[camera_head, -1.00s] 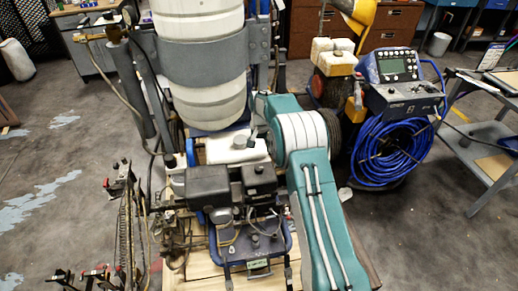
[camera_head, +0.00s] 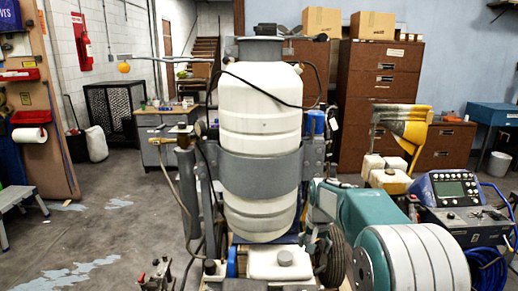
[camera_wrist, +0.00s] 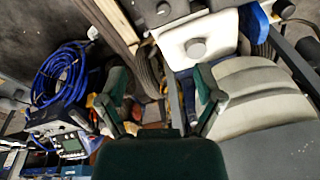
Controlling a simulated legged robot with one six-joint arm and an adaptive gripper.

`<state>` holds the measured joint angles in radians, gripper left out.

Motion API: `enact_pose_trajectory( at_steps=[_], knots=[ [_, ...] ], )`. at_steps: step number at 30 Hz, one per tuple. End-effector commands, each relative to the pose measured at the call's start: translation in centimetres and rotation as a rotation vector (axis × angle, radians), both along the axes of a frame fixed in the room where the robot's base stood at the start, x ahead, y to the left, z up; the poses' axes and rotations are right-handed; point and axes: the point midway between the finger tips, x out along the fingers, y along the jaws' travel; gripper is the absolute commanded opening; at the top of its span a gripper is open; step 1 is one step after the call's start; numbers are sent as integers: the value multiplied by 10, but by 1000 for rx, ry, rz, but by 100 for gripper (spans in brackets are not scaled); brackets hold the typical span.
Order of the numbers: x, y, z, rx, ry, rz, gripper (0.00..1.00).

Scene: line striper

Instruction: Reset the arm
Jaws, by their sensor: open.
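The line striper has a tall white ribbed tank (camera_head: 262,120) with a grey band, in the middle of the head view. A smaller white container (camera_head: 282,264) with a grey cap sits below it. The white container (camera_wrist: 195,42) and part of the tank (camera_wrist: 265,100) show beyond and beside the right finger.
A control unit with a screen (camera_head: 450,188) and a blue hose coil (camera_head: 487,272) stand at the right; the coil also shows in the wrist view (camera_wrist: 62,78). Brown cabinets (camera_head: 375,85) stand behind. A workbench (camera_head: 165,125) is back left. Floor at left is open.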

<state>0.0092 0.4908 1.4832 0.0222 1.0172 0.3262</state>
Motion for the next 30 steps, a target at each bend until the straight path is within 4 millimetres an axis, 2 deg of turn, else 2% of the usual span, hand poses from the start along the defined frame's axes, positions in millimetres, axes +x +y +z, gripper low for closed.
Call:
enact_pose_trajectory(
  at_steps=[1,6,15,24,30],
  knots=[
    [-10,0,13,-2,-14,10,85],
    [-42,1,44,-11,-50,44,85],
    [-105,1,86,-29,-113,105,85],
    [-173,2,111,-50,-176,165,85],
    [-219,2,117,-67,-216,205,85]
  ],
)
